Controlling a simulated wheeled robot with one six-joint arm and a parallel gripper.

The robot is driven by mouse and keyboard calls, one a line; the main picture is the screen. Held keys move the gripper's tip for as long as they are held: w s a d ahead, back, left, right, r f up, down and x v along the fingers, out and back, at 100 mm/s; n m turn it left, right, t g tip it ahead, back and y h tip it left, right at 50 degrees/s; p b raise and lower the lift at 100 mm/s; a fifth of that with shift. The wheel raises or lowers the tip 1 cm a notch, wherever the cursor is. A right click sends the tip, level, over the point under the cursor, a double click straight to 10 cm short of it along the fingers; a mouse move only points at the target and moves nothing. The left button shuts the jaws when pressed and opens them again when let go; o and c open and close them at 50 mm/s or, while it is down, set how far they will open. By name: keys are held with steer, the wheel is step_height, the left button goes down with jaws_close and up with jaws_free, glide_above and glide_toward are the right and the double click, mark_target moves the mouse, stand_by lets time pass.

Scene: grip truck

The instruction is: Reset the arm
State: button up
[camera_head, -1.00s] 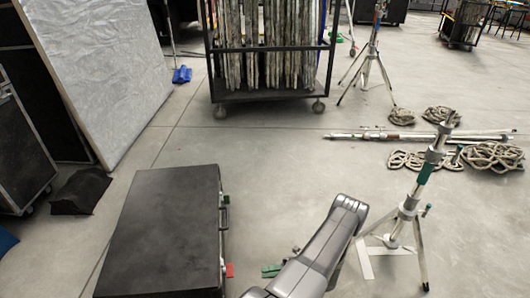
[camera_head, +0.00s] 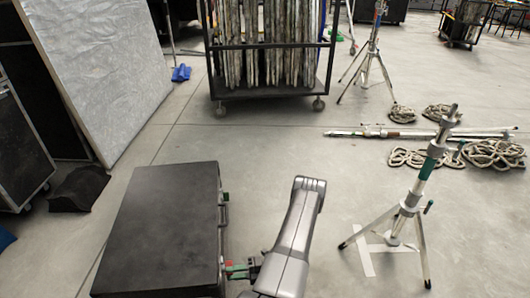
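My grey arm (camera_head: 296,232) rises from the bottom edge just right of centre, its rounded elbow uppermost. What looks like my gripper (camera_head: 238,269), small with green tips and a dark body, shows left of the arm, close to the right side of the black case. It is partly hidden by the arm, and its finger gap is too small to make out. I see nothing clearly held in it.
A black case (camera_head: 160,225) stands on the left of my arm. A light stand (camera_head: 411,205) with spread legs stands on the right. A wheeled cart (camera_head: 270,97) of panels is behind. Ropes (camera_head: 420,158) and poles lie farther right. Floor between case and stand is clear behind the arm.

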steer(key=shift+w+r+m, duration=0.1)
steer(key=shift+r+m, duration=0.15)
steer(key=shift+m, duration=0.85)
steer(key=shift+w+r+m, duration=0.1)
steer(key=shift+r+m, duration=0.15)
steer(key=shift+m, duration=0.85)
